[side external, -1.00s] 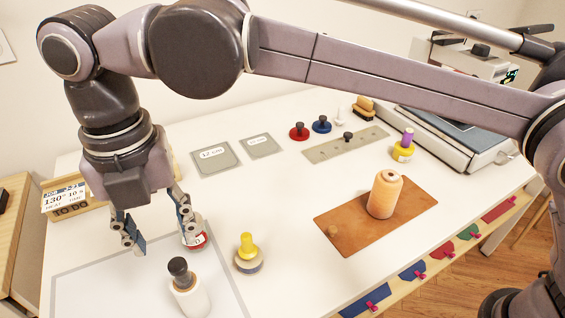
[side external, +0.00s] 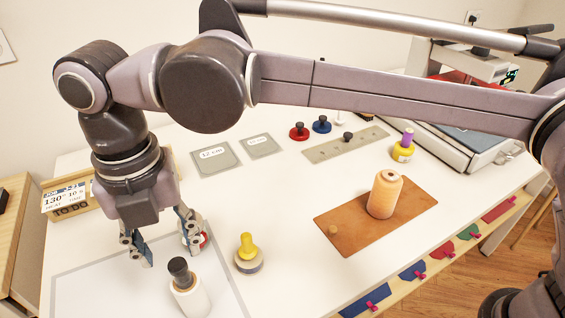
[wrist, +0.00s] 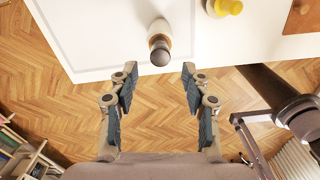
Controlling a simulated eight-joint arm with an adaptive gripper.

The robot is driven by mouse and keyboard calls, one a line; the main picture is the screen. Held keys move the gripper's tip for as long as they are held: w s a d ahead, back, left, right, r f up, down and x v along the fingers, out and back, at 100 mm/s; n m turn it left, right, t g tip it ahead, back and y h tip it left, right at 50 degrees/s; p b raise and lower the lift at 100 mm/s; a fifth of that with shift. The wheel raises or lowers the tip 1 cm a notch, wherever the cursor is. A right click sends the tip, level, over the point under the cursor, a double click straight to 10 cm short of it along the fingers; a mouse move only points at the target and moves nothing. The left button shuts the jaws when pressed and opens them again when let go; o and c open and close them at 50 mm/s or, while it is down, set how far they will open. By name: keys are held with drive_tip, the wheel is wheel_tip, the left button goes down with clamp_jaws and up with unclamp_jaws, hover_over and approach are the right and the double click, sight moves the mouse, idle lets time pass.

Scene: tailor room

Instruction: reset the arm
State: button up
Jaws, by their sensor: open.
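My gripper (side external: 166,244) is open and empty at the left of the table in the side external view. It points down above the grey-bordered white mat (side external: 90,285). In the wrist view my gripper (wrist: 160,95) has its two fingers spread apart with nothing between them. A white bottle with a dark cap (side external: 188,290) stands in front of the fingers and also shows beyond the fingertips in the wrist view (wrist: 159,35). A red-and-white round item (side external: 204,238) is partly hidden behind the right finger.
A yellow-topped round item (side external: 247,256) stands right of the bottle. An orange thread cone (side external: 385,194) stands on a brown board (side external: 350,240). Grey cards (side external: 215,158), red and blue knobs (side external: 299,131) and a press (side external: 480,140) are farther back.

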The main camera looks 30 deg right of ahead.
sight(177, 265)
wheel_tip(177, 265, down, 6)
drive_tip(key=shift+r, duration=0.2)
drive_tip(key=r, duration=0.4)
drive_tip(key=shift+w+d+r, duration=0.15)
drive_tip(key=shift+d+r, duration=0.05)
drive_tip(key=shift+d, duration=0.05)
drive_tip(key=w+d+r, duration=0.4)
drive_tip(key=d+r, duration=0.3)
drive_tip(key=d, duration=0.3)
drive_tip(key=s+d+f+m, duration=0.1)
drive_tip(key=d+f, duration=0.2)
drive_tip(key=d, duration=0.5)
drive_tip(key=s+d+f, duration=0.1)
drive_tip(key=d+f, duration=0.2)
drive_tip(key=d, duration=0.5)
drive_tip(key=shift+s+d+f+m, duration=0.2)
drive_tip(key=shift+f+m, duration=0.1)
drive_tip(key=shift+m, duration=0.1)
